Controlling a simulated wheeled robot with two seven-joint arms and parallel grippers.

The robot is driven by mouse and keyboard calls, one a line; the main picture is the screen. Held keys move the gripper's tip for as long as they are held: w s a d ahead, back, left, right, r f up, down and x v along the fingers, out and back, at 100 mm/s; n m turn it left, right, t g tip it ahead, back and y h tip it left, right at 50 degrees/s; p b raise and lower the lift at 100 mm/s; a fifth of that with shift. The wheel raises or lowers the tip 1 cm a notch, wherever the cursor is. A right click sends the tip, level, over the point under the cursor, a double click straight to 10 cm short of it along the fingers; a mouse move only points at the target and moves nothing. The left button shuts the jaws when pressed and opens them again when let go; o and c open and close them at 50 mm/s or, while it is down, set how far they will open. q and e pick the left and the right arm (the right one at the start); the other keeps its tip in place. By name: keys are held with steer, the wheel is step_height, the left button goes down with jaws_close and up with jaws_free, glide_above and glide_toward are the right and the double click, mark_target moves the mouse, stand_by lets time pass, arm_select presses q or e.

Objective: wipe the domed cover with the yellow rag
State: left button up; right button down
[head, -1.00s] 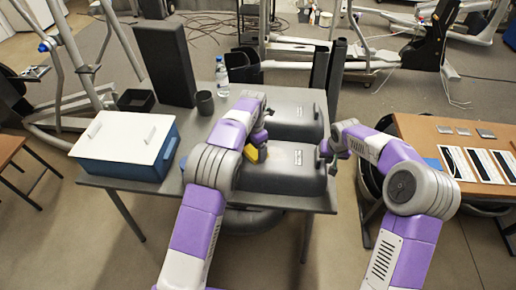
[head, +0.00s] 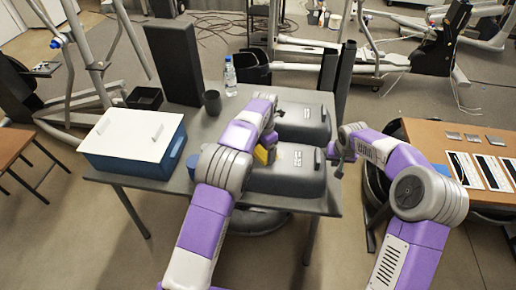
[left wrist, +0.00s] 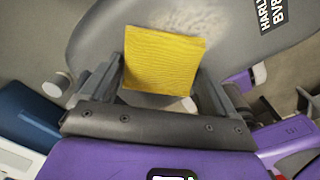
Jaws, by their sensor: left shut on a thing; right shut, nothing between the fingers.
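The yellow rag (left wrist: 163,60) is between the fingers of my left gripper (left wrist: 162,85), which is shut on it. In the head view the rag (head: 264,154) shows against the nearer dark grey domed cover (head: 297,170), at its left part. In the left wrist view the grey cover (left wrist: 100,35) fills the space behind the rag, with a pale dusty patch next to the rag. I cannot tell whether the rag touches the cover. My right gripper (head: 335,160) is shut and empty at the right end of the nearer cover.
A second domed cover (head: 303,122) lies behind the first on the grey table (head: 190,118). A blue box with a white lid (head: 133,140), a dark cup (head: 212,102), a bottle (head: 230,76) and a black tray (head: 145,98) stand on the table. A wooden table (head: 420,132) is at the right.

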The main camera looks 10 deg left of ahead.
mark_target(281, 159)
arm_select(q)
steer(key=shift+d, duration=5.2)
steer(key=shift+s, duration=0.1)
steer(key=shift+s, duration=0.1)
steer(key=shift+a, duration=1.75)
steer(key=shift+a, duration=0.15)
steer(key=shift+a, duration=5)
